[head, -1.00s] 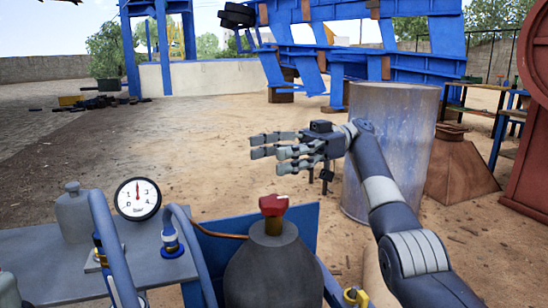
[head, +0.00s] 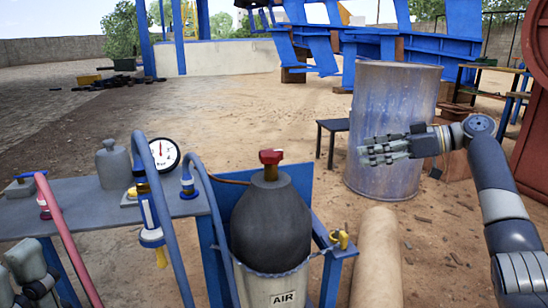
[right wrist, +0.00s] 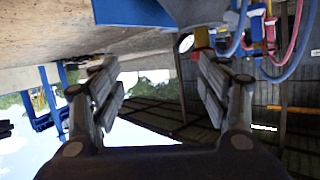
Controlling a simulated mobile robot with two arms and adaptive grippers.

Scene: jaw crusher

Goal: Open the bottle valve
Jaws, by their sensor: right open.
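The air bottle (head: 270,222) is a dark grey cylinder standing upright in a holder labelled AIR, low in the middle of the head view. Its red valve (head: 271,157) sits on a brass neck on top. A small red shape, probably the valve (right wrist: 202,38), shows in the right wrist view. My right gripper (head: 372,152) is open and empty, up and to the right of the bottle, apart from the valve. Its spread fingers (right wrist: 158,92) frame the right wrist view. Grey jointed parts of my left gripper (head: 32,268) show at the lower left; their opening is unclear.
A blue-grey table (head: 75,207) with a pressure gauge (head: 165,153) and hoses stands left of the bottle. A yellow fitting (head: 340,239) sits on the bench to its right. A metal drum (head: 392,100) stands behind my right gripper. Sandy ground lies between.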

